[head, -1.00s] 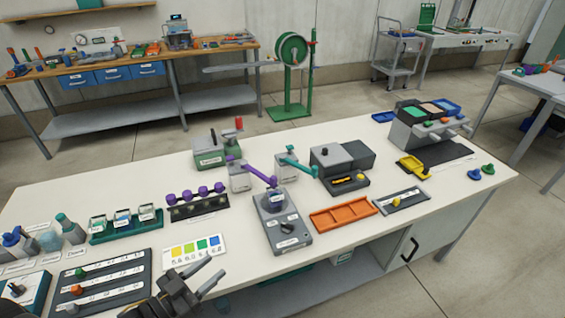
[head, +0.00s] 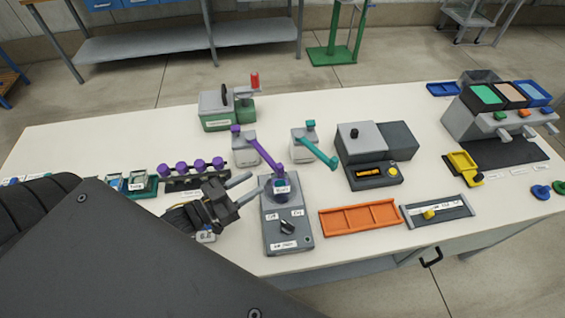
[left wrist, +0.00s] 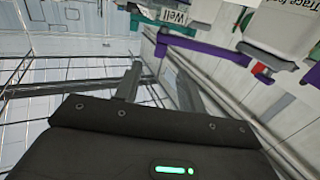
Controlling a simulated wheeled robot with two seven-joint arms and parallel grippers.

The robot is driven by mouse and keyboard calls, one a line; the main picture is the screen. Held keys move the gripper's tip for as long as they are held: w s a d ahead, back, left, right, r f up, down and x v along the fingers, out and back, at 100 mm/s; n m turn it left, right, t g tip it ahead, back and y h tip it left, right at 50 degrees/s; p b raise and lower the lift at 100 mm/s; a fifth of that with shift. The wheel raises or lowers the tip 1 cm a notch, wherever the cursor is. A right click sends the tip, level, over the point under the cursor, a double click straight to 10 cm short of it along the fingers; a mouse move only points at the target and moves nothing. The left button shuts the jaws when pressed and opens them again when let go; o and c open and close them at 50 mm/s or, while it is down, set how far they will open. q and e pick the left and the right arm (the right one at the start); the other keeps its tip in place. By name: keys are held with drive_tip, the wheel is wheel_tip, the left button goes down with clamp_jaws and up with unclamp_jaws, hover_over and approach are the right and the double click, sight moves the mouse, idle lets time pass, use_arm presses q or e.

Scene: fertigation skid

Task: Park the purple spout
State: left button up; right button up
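The purple spout (head: 260,152) slants from its small grey box (head: 243,152) down to the right. Its free end is above or at the small container (head: 281,188) on the grey meter-like unit (head: 287,228). My left gripper (head: 257,184) is open and empty, fingers pointing right, just left of that container and below the spout. In the left wrist view, the purple spout (left wrist: 205,48) lies beyond the open fingers (left wrist: 160,70), apart from them as far as I can tell. My right gripper is not in view.
A teal spout (head: 320,155) on a similar box stands right of the purple one. A rack with purple knobs (head: 197,176) is close behind my left gripper. A green-based unit (head: 226,108) stands at the back. An orange tray (head: 360,218) lies right of the grey unit.

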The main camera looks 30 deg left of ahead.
sight(276, 168)
use_arm(q)
drive_tip(key=p+x, duration=0.2)
drive_tip(key=x, duration=0.6)
drive_tip(key=shift+w+d+r, duration=0.1)
drive_tip(key=shift+w+r, duration=0.05)
drive_tip(key=shift+w, duration=0.2)
drive_tip(key=shift+w+d, duration=0.35)
drive_tip(key=shift+w, duration=0.2)
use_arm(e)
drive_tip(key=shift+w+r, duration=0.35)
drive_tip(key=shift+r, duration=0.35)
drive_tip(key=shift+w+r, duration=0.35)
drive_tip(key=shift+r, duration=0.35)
use_arm(q)
drive_tip(key=shift+c, duration=0.4)
clamp_jaws()
